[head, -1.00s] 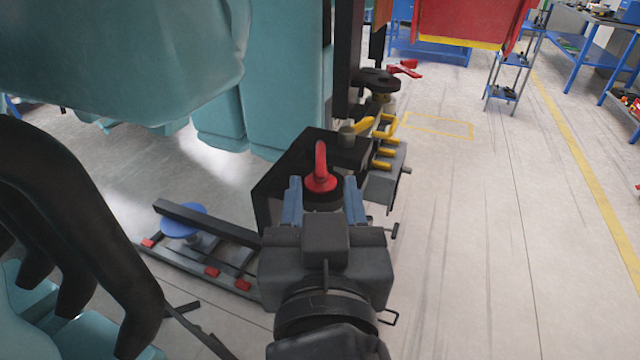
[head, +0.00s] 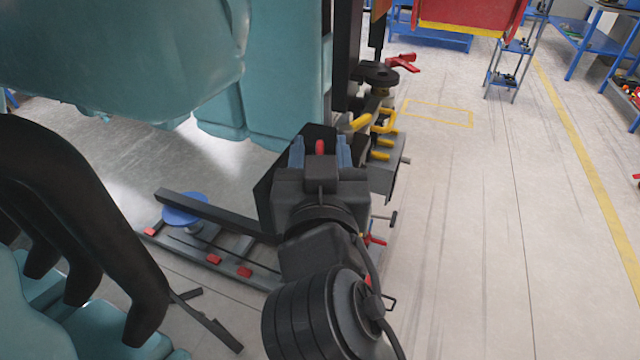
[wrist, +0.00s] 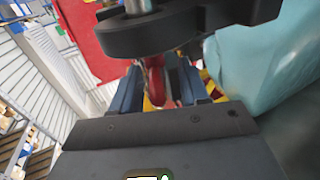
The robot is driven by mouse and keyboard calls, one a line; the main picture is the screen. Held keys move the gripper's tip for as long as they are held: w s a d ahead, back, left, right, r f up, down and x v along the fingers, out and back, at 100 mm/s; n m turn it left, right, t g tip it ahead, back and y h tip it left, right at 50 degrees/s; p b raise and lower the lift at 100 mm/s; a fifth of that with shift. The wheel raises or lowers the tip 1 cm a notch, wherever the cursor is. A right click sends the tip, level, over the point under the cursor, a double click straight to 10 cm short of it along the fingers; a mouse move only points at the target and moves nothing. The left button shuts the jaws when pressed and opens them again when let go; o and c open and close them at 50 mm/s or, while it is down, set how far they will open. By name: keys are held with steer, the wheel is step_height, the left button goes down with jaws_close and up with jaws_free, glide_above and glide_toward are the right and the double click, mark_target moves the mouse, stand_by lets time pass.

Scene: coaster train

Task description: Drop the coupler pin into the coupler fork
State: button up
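The coupler pin has a red handle (head: 319,147), which shows between the two blue fingers of my gripper (head: 320,152). My gripper is open, with a finger on each side of the handle and dark gaps between in the head view. In the wrist view the red handle (wrist: 156,84) stands between the fingers (wrist: 157,88), below a rounded black part (wrist: 175,28) with a grey metal shaft (wrist: 138,6) at it. I cannot tell whether that black part is the coupler fork or part of the pin. My gripper hides the pin's lower part in the head view.
Teal seats (head: 285,80) and a black post (head: 346,60) stand close behind. Yellow handles (head: 383,140) and a black disc with a red lever (head: 403,62) are at right. A blue disc (head: 184,208) sits on a rail at left.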

jaws_close()
stand_by(1.2)
